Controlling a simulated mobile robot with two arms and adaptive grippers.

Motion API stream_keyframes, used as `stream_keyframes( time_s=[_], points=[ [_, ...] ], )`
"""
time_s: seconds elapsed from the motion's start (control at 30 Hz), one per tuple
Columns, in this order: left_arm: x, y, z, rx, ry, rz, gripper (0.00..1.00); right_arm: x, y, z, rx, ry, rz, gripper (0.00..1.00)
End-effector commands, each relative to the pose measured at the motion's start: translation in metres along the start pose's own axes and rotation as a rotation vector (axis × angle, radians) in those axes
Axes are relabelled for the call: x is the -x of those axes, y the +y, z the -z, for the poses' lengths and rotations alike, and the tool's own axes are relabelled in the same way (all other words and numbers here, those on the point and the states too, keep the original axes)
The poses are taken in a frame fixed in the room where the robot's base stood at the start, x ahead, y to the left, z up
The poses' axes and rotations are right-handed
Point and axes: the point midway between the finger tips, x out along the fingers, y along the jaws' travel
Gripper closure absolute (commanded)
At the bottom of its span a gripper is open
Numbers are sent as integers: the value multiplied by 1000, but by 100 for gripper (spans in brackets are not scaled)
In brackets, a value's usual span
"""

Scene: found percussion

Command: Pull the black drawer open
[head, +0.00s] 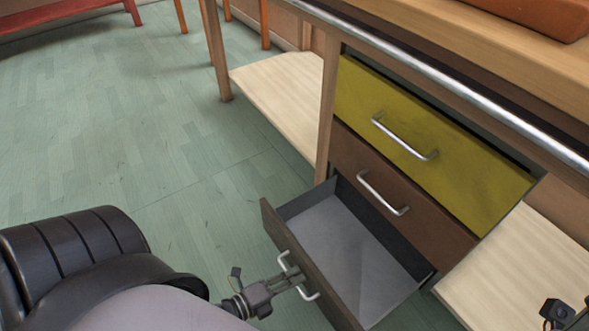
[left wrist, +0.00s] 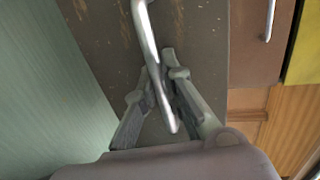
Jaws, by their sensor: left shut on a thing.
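The black drawer (head: 279,237) is the lowest of the stack in the head view. It stands well out from the cabinet, and its grey inside shows empty. My left gripper (head: 297,281) is at its front, shut on the silver bar handle (head: 311,295). In the left wrist view the two fingers (left wrist: 164,92) lie on either side of the handle (left wrist: 147,40), with the worn dark drawer front (left wrist: 95,45) behind.
A brown drawer (head: 350,183) and a yellow drawer (head: 420,125) above are shut. A metal rail (head: 440,80) runs along the bench edge. Pale shelves (head: 285,95) flank the drawers. Green floor (head: 130,130) lies open to the left.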

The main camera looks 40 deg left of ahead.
Motion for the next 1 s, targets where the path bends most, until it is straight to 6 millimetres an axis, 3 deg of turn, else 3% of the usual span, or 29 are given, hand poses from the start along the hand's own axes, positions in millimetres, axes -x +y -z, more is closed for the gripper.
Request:
stream_keyframes(
  time_s=[0.17,0.53,0.67,1.0],
  points=[
    [0,0,-1,0,-2,-1,82,0,0,0,0,0,0,62],
    [5,0,0,0,-1,-2,82,-1,1,0,2,4,-1,62],
    [24,2,0,1,-1,-5,82,-1,0,0,1,3,-1,62],
    [94,1,0,1,-2,-5,82,0,0,0,1,2,-1,62]
  ],
)
